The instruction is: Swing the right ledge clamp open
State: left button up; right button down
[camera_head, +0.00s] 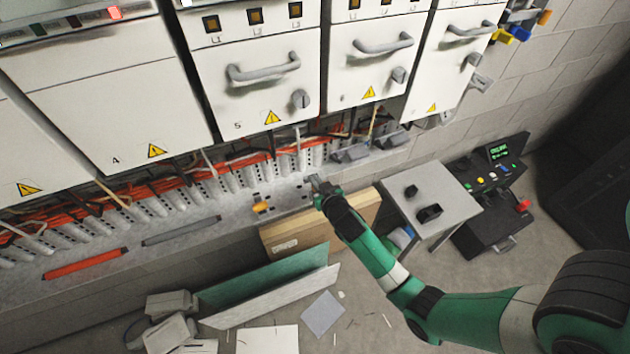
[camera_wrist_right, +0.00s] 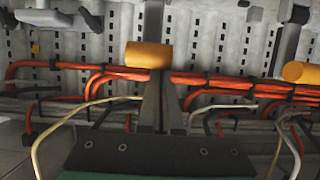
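My right gripper (camera_head: 314,183) is over the ledge (camera_head: 232,236), near its right end. In the right wrist view its dark fingers (camera_wrist_right: 162,90) lie close together, with no clear gap between them. An orange clamp handle (camera_wrist_right: 148,54) lies right at the fingertips and is wider than they are; I cannot tell whether they touch it. In the head view that handle is hidden by the gripper. A second orange handle (camera_wrist_right: 300,72) shows at the wrist view's right edge. One orange handle (camera_head: 262,207) shows on the ledge left of the gripper in the head view. My left gripper is not in view.
Orange cables (camera_head: 255,158) run along the wall behind the ledge. A red bar (camera_head: 85,264) and a grey bar (camera_head: 181,231) lie on the ledge to the left. A wooden crate (camera_head: 285,240) stands below the gripper. A grey side table (camera_head: 447,190) stands at the right.

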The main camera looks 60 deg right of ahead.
jog(key=shift+s+f, duration=0.15)
jog(key=shift+f, duration=0.2)
jog(key=shift+s+a+f, duration=0.15)
jog(key=shift+a+f, duration=0.05)
jog(key=shift+f, duration=0.05)
jog(key=shift+s+a+f, duration=0.25)
jog(key=shift+s+a, duration=0.05)
jog(key=shift+s, duration=0.15)
jog(key=shift+w+b, duration=0.1)
jog(key=shift+b, duration=0.2)
jog(key=shift+d, duration=0.1)
notch_tip(320, 180, up, 4)
jog(key=w+d+p, duration=0.1)
jog(key=w+p, duration=0.1)
jog(key=f+v, duration=0.1)
jog(key=v, duration=0.7)
jog(key=shift+s+a+p, duration=0.2)
jog(key=shift+s+p, duration=0.15)
jog(key=shift+s, duration=0.2)
